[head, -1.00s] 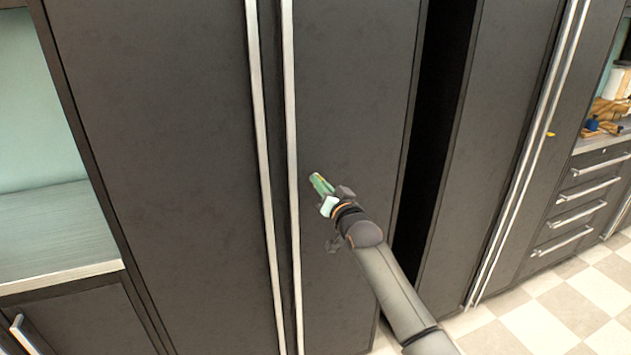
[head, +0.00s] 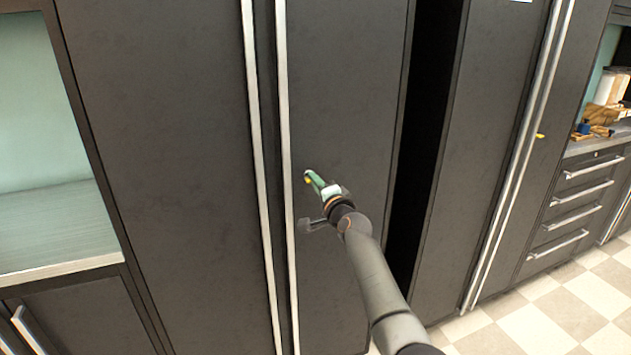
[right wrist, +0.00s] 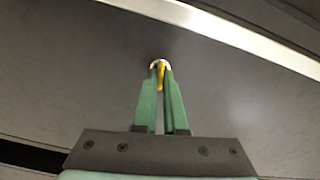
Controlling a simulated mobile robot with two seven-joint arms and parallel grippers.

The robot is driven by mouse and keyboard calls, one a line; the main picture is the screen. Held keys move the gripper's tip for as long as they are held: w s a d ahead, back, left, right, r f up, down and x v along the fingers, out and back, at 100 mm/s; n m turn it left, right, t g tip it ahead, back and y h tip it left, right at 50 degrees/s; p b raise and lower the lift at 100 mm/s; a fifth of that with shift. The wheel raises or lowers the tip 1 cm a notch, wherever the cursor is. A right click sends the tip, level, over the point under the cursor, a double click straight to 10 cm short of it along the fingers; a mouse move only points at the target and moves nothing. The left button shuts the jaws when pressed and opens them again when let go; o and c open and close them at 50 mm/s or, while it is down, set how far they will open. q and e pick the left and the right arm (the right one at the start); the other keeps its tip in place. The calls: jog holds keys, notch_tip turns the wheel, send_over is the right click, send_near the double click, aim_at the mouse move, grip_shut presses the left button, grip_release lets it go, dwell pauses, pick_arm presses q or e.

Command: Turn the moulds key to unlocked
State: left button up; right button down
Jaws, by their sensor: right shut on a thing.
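The moulds key is a small yellow key (right wrist: 161,76) in a round pale lock on a dark cabinet door, seen in the right wrist view. My right gripper (right wrist: 160,72) has its green fingers closed on the key, with the fingertips at the door face. In the head view the right gripper (head: 309,178) reaches the door just right of the long vertical handles, and a bit of yellow shows at its tips. The fingers hide most of the key and lock, so its exact angle is hard to tell. My left gripper is not in view.
Long metal door handles (head: 284,150) run vertically just left of my right gripper. Another tall cabinet with a second yellow key (head: 540,136) stands to the right, past a dark gap. Drawers (head: 583,200) and an open shelf (head: 50,225) flank the cabinets.

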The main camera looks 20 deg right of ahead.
jog(key=shift+m, duration=1.1)
jog(key=c, duration=1)
grip_release()
